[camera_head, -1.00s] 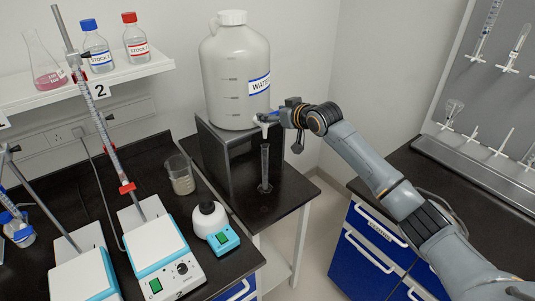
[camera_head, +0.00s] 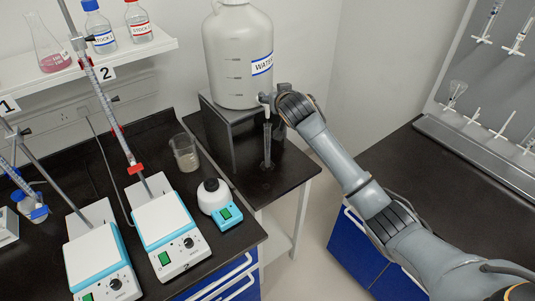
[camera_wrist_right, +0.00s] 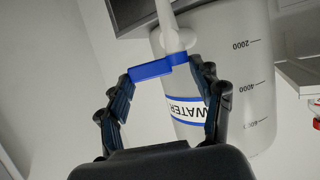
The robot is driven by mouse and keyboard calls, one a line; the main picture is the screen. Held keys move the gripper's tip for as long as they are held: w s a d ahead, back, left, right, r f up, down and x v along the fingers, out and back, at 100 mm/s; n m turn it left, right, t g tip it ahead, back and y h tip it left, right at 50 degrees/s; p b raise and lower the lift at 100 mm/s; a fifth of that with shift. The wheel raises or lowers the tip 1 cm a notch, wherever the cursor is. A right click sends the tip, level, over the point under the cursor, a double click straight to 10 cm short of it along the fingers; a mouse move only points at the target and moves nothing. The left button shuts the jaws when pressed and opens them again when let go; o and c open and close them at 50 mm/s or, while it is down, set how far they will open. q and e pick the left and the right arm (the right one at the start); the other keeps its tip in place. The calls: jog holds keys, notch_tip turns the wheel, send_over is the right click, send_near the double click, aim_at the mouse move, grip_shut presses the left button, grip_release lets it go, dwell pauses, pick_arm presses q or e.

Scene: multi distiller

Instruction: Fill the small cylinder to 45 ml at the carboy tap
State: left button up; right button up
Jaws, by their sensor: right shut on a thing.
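The white carboy (camera_head: 238,60) with the WATER label stands on a dark raised stand. Its white tap (camera_head: 265,98) points down at the front and also shows in the right wrist view (camera_wrist_right: 171,32). The small clear cylinder (camera_head: 267,148) stands upright on the low dark table, under the tap; its liquid level is too small to read. My right gripper (camera_head: 276,98) is at the tap. In the right wrist view my right gripper's fingers (camera_wrist_right: 160,80) are shut on the blue tap lever (camera_wrist_right: 152,69). My left gripper is not in view.
Left of the carboy are a beaker (camera_head: 185,153), a small white-and-teal device (camera_head: 219,203) and two stirrer plates (camera_head: 173,219) with burette stands. A shelf (camera_head: 95,62) holds a flask and stock bottles. A rack (camera_head: 480,145) hangs over the right bench.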

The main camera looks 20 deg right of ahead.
jog(key=shift+s+a+f+m+h+b, duration=0.1)
jog(key=shift+a+m+h+b, duration=0.1)
jog(key=shift+m+h, duration=0.2)
jog(key=shift+s+a+f+m+h+b, duration=0.1)
jog(key=shift+m+h+b, duration=0.05)
jog(key=shift+m+h, duration=0.2)
jog(key=shift+d+m+h, duration=0.15)
jog(key=shift+m+h, duration=0.1)
jog(key=shift+h, duration=0.1)
jog(key=shift+a+f+m+g+h+b, duration=0.1)
jog(key=shift+a+m+g+h+b, duration=0.1)
jog(key=shift+m+g+h+b, duration=0.25)
jog(key=shift+s+h, duration=0.1)
jog(key=shift+h, duration=0.15)
dwell(6.2)
